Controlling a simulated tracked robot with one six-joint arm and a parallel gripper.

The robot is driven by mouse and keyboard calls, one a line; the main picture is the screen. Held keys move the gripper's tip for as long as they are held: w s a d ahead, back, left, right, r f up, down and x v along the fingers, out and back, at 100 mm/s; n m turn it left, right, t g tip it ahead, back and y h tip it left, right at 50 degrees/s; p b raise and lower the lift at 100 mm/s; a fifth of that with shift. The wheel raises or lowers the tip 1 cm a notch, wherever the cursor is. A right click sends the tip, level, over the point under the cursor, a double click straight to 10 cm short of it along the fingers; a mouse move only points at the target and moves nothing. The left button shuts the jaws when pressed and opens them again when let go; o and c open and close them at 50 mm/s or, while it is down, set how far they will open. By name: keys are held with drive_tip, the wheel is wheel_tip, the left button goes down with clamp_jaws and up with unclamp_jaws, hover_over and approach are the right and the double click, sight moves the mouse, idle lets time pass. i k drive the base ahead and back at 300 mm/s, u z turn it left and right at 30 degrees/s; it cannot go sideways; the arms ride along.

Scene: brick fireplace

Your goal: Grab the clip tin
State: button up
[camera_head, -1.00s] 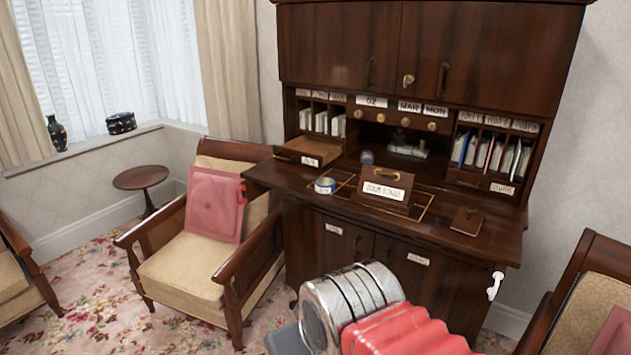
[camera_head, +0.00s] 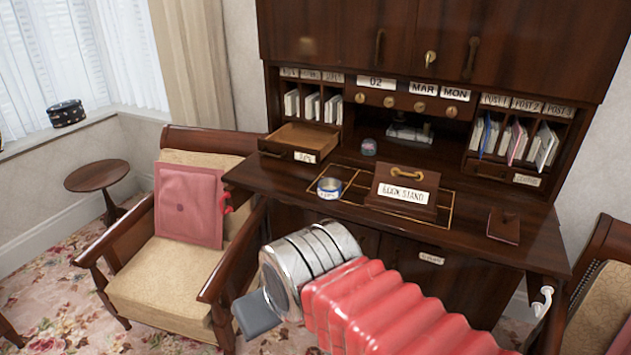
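A small round tin (camera_head: 329,188) with a blue rim and a pale label stands on the desk top, left of the wooden book stand block. I take it for the clip tin, though its label is too small to read. My gripper (camera_head: 253,314) is at the lower middle, in front of the desk and below its top, apart from the tin. Only a grey finger-like piece shows at the end of my silver wrist and red ribbed arm. Whether the fingers are open or shut is hidden.
The book stand block (camera_head: 403,193) is right of the tin. A small dark round container (camera_head: 368,147) stands behind. An open drawer (camera_head: 299,141) is at the back left. A brown flat object (camera_head: 504,226) lies at right. An armchair (camera_head: 165,280) stands left of the desk.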

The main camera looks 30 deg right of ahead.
sight(329, 188)
drive_tip(key=i, duration=0.5)
drive_tip(key=u, duration=1.35)
drive_tip(key=i, duration=0.7)
drive_tip(key=z, duration=1.3)
